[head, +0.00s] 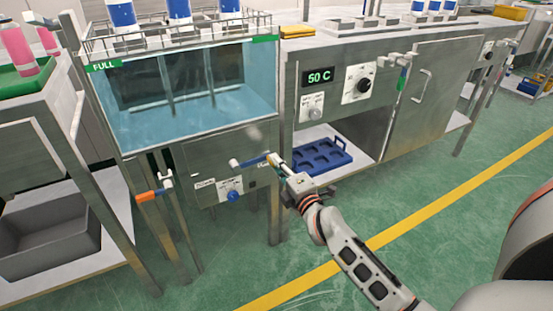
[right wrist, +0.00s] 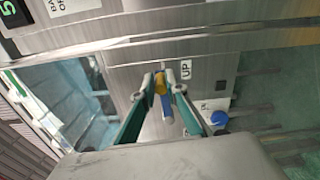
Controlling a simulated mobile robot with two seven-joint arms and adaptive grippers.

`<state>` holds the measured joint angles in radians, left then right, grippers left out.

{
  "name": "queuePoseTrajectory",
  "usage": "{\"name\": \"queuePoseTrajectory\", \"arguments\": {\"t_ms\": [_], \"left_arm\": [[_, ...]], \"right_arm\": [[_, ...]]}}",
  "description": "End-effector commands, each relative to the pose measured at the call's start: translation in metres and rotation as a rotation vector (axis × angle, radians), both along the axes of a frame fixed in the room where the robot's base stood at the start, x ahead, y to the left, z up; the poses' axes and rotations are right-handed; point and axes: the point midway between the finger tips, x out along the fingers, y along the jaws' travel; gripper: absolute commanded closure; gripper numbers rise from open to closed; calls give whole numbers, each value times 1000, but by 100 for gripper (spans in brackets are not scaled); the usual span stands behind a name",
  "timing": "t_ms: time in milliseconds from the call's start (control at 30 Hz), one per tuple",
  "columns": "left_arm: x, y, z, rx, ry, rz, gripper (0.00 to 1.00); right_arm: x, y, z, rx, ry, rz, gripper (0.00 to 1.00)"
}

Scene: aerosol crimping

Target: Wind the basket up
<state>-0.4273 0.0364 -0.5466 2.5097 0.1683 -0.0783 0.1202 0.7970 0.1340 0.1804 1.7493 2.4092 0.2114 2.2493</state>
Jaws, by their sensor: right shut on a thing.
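The wire basket (head: 152,42) sits high over the glass water tank (head: 190,112) and holds several blue-and-white cans. On the steel panel below the tank is a crank with a blue handle (head: 248,162). My right gripper (head: 278,163) is at the right end of this crank, shut on it. In the right wrist view my gripper's fingers (right wrist: 160,84) close around a yellow part, with a blue piece (right wrist: 167,110) beside it. An "UP" label (right wrist: 186,70) is next to the fingers. My left gripper is not in view.
A blue knob (head: 234,196) sits below the crank, and an orange-handled valve (head: 148,195) is at the left. A bench with a "50 C" display (head: 318,77) stands at the right, with a blue tray (head: 320,155) on its lower shelf. Green floor is open in front.

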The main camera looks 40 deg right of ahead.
Motion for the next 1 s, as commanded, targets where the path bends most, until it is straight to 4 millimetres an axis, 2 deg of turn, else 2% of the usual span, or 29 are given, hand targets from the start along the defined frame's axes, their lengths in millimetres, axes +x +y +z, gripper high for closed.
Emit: {"name": "queuePoseTrajectory", "arguments": {"t_ms": [33,100,667,700,767,1000], "left_arm": [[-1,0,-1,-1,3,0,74],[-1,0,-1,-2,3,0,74],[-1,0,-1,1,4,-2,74],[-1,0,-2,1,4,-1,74],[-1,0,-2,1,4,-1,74],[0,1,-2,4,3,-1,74]], "right_arm": [[-1,9,-10,23,6,13,100],[0,9,-12,40,0,13,100],[0,10,-13,67,-11,15,100],[0,10,-13,66,-12,15,85],[0,9,-13,66,-12,14,71],[0,6,-9,63,-17,10,71]]}}
